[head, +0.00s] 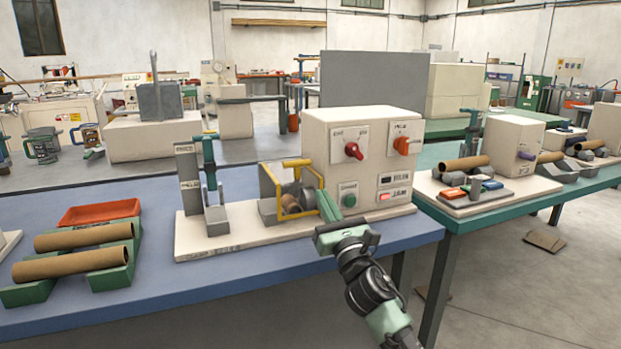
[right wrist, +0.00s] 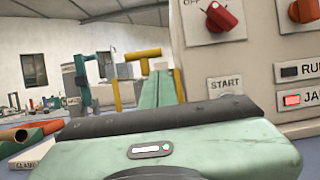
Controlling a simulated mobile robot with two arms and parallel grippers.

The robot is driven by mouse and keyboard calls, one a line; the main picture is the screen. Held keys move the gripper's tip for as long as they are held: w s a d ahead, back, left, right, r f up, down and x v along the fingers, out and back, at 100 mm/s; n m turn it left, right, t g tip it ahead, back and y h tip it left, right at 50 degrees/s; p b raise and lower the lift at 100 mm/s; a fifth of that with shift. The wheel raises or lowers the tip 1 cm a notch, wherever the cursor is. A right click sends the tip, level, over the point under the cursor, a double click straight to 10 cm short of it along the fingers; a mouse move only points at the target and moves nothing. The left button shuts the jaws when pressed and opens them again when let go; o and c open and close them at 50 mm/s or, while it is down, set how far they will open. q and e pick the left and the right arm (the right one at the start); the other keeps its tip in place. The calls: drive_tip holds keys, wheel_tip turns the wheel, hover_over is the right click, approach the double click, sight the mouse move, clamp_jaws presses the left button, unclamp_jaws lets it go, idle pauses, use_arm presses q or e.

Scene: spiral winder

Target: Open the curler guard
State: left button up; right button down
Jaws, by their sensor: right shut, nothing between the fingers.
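The curler guard (head: 268,186) is a yellow frame around the brown curling part (head: 296,196), at the left face of the cream control box (head: 375,125). In the right wrist view its yellow bars (right wrist: 143,54) show just beyond my fingers. My right gripper (head: 324,198) is shut and empty, with its green fingers close together and pointing at the guard's right side. It shows in the right wrist view too (right wrist: 160,82). I cannot tell whether the fingertips touch the guard. My left gripper is not in view.
The box front carries a red knob (head: 354,150), an orange knob (head: 402,145), a green start button (head: 348,199) and a lit red jam lamp (head: 385,197). A teal-handled clamp (head: 209,158) stands left of the guard. Cardboard tubes (head: 70,263) lie on green holders at left.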

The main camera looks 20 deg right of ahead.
sight(315, 183)
drive_tip(key=x, duration=0.6)
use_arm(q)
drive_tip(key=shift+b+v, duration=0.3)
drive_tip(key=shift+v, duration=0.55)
use_arm(e)
drive_tip(key=shift+x, duration=0.9)
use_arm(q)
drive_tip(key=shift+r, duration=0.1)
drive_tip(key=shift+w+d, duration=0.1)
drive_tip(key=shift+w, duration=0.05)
use_arm(e)
drive_tip(key=shift+r, duration=0.1)
